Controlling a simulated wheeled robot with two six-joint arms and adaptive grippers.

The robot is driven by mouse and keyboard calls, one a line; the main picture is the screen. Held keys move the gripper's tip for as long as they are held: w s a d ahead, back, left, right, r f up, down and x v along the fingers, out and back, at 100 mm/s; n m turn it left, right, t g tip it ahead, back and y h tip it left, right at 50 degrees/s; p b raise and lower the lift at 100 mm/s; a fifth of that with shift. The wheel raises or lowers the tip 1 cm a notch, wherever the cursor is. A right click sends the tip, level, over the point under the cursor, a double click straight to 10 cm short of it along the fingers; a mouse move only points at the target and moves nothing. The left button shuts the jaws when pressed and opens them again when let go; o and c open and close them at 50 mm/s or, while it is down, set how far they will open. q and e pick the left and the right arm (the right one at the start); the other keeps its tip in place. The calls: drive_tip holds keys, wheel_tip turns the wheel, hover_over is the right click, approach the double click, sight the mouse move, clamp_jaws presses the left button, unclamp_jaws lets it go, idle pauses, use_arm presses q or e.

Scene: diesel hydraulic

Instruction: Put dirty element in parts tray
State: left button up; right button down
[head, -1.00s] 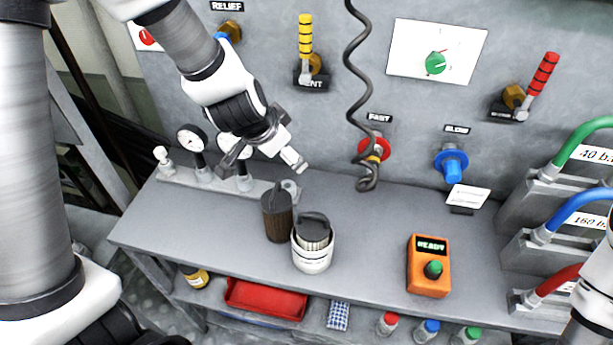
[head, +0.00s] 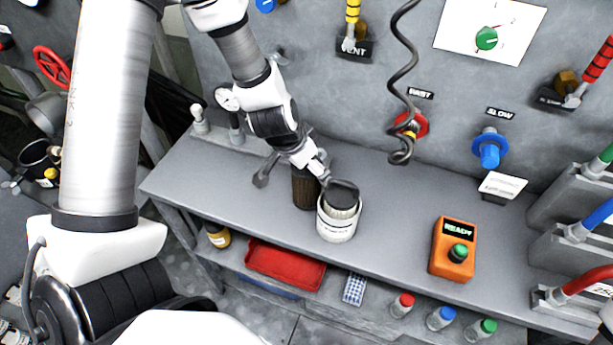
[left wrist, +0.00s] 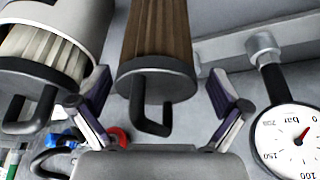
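The dirty element, a brown pleated cylinder with a dark cap and wire handle, stands on the bench (head: 305,190), left of a white container (head: 338,226) holding a pale element (head: 344,196). In the left wrist view the dirty element (left wrist: 158,40) and its handle show between the fingers. My left gripper (head: 291,172) is open, one finger on either side of the dirty element's top, not closed on it; it also shows in the wrist view (left wrist: 157,100). A red tray (head: 286,266), likely the parts tray, lies on the lower shelf. My right gripper is out of view.
An orange READY box (head: 453,249) stands on the bench to the right. Gauges (head: 228,98) stand behind at the left. A coiled cable (head: 402,90) hangs behind. Several capped bottles (head: 441,318) and a checked cloth (head: 355,289) are on the lower shelf.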

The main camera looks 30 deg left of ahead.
use_arm(q)
drive_tip(key=shift+s+d+r, duration=0.2)
drive_tip(key=shift+s, duration=0.05)
drive_tip(key=c, duration=1.7)
drive_tip(key=shift+w+a, duration=0.1)
drive_tip(key=shift+w, duration=0.05)
drive_tip(key=shift+r, duration=0.2)
wheel_tip(320, 180, up, 17)
drive_tip(key=p, duration=1.3)
drive_tip(key=shift+r, duration=0.2)
